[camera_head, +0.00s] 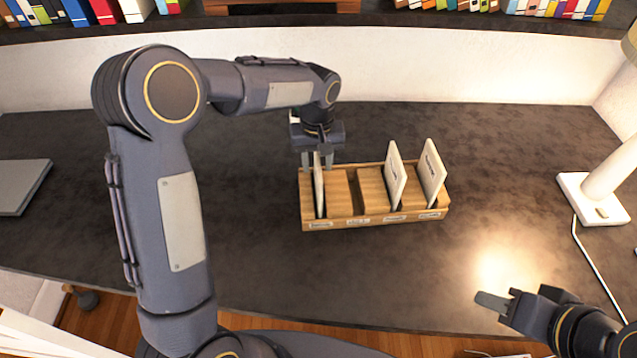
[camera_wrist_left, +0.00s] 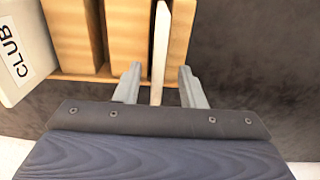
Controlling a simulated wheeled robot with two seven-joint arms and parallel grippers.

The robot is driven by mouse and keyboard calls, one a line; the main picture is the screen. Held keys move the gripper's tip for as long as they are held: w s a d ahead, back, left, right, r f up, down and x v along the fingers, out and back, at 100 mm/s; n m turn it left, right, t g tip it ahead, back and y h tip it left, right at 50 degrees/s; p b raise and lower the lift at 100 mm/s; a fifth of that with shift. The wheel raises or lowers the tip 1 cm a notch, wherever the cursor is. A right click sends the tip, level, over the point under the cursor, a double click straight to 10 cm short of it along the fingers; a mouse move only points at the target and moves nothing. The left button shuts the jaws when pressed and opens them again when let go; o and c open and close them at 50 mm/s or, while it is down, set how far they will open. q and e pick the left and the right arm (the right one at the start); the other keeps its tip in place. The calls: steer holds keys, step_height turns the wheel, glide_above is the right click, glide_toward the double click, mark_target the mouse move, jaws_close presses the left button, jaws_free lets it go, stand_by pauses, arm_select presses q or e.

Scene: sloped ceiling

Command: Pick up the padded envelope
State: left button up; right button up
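A wooden rack (camera_head: 345,222) with labelled slots stands on the dark desk and holds three upright flat pale pieces. The leftmost piece (camera_head: 319,190) is seen nearly edge-on; I cannot tell by its face whether it is the padded envelope. The middle piece (camera_head: 394,176) and the right piece (camera_head: 432,172) lean in slots further right. My left gripper (camera_head: 317,160) is open at the leftmost piece. In the left wrist view my left gripper (camera_wrist_left: 160,75) has a finger on each side of that thin piece (camera_wrist_left: 158,60), with gaps showing. My right gripper (camera_head: 495,302) is over the desk's front right.
A white lamp (camera_head: 592,202) with a cable stands at the right. A grey laptop-like slab (camera_head: 18,187) lies at the left. Books (camera_head: 550,8) line the shelf behind. A card reading CLUB (camera_wrist_left: 20,55) shows in the left wrist view. The desk around the rack is clear.

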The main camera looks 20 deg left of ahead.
arm_select(q)
step_height(320, 180, down, 4)
steer(key=shift+d+f+p, duration=0.1)
steer(key=shift+f+p, duration=0.1)
steer(key=shift+p, duration=0.2)
steer(key=shift+c, duration=0.3)
jaws_close()
